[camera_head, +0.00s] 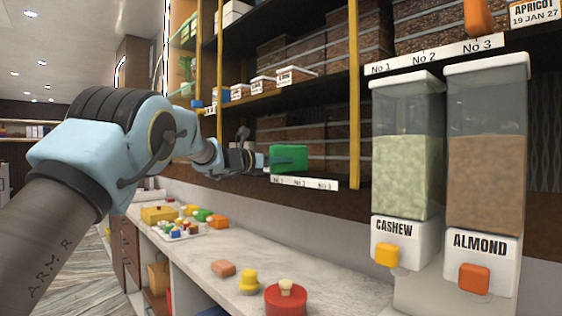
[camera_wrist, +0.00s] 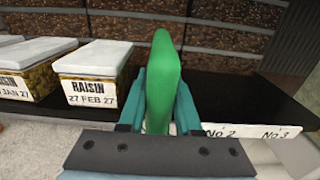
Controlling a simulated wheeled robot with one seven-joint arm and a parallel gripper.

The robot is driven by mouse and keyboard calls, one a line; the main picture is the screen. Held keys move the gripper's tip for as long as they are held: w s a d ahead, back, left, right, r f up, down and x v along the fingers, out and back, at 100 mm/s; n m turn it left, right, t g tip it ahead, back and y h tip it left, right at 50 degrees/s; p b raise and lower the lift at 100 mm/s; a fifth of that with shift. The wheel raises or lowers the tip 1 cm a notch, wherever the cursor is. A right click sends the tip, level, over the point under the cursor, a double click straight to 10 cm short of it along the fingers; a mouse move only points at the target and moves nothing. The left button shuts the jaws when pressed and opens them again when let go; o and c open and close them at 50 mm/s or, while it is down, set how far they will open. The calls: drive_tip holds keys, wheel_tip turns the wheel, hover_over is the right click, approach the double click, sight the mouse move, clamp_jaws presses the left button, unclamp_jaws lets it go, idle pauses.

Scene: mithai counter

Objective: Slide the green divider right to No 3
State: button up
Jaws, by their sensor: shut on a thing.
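The green divider (camera_head: 289,158) stands upright at the lower shelf, above a white label strip (camera_head: 304,183) with several number marks. My gripper (camera_head: 265,161) reaches it from the left of the head view and is shut on it. In the wrist view the divider (camera_wrist: 163,75) stands between my two teal fingers (camera_wrist: 160,105). The mark No 2 (camera_wrist: 220,132) shows just right of the fingers, and No 3 (camera_wrist: 276,134) lies farther right. The part of the strip left of No 2 is hidden by my gripper.
Raisin boxes (camera_wrist: 94,72) stand left of the divider. The dark shelf (camera_wrist: 240,97) to its right is bare, with brown stacked blocks behind. A yellow post (camera_head: 354,120) and cashew (camera_head: 400,150) and almond (camera_head: 487,160) dispensers stand farther right. Toys lie on the counter (camera_head: 205,255) below.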

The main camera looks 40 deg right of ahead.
clamp_jaws()
idle(0.8)
